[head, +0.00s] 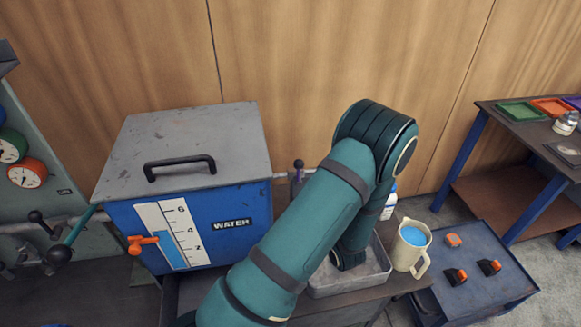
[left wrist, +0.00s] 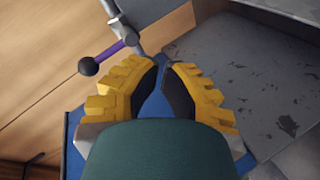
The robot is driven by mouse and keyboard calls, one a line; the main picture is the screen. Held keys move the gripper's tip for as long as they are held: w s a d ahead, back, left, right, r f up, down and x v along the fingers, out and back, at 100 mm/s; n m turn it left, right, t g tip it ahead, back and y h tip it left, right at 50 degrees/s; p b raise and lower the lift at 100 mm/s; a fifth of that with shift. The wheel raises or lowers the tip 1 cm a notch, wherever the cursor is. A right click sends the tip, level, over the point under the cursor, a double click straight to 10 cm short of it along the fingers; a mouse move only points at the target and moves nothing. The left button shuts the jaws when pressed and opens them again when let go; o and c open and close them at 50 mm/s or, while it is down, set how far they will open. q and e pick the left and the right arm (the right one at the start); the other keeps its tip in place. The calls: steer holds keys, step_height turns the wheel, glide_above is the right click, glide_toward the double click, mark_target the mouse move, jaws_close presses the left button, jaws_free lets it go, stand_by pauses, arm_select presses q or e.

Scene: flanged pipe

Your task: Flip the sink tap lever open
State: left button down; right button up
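The tap lever, with its dark round knob, purple shaft and grey pipe, shows in the left wrist view (left wrist: 108,51) at the upper left. My left gripper (left wrist: 161,68) has yellow fingers with dark inner pads. Its tips are close together, with a narrow wedge below them and nothing seen between them. The knob is just left of the left finger, with a gap in the picture. The teal arm partly covers the sink basin (head: 335,288) and tap in the head view. My right gripper is out of view.
A blue water tank (head: 228,252) with a grey lid stands left of the arm. A cream jug (head: 406,257) of blue liquid and a white bottle (head: 389,207) are right of it. A wooden wall (head: 300,60) closes off the back.

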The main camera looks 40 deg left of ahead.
mark_target(298, 172)
arm_select(q)
step_height(298, 172, up, 10)
steer(key=s+a+n+g+y, duration=0.1)
steer(key=a+n+g+y, duration=0.1)
steer(key=n+y, duration=0.4)
steer(key=n+g, duration=0.1)
steer(key=n, duration=0.1)
steer(key=shift+s+a+f+n+y, duration=0.15)
steer(key=shift+s+f+n+y, duration=0.1)
steer(key=shift+s+n+y, duration=0.15)
steer(key=shift+a, duration=0.1)
steer(key=w+a, duration=0.5)
steer(key=a, duration=0.3)
steer(key=shift+d+r, duration=0.1)
steer(key=shift+w, duration=0.15)
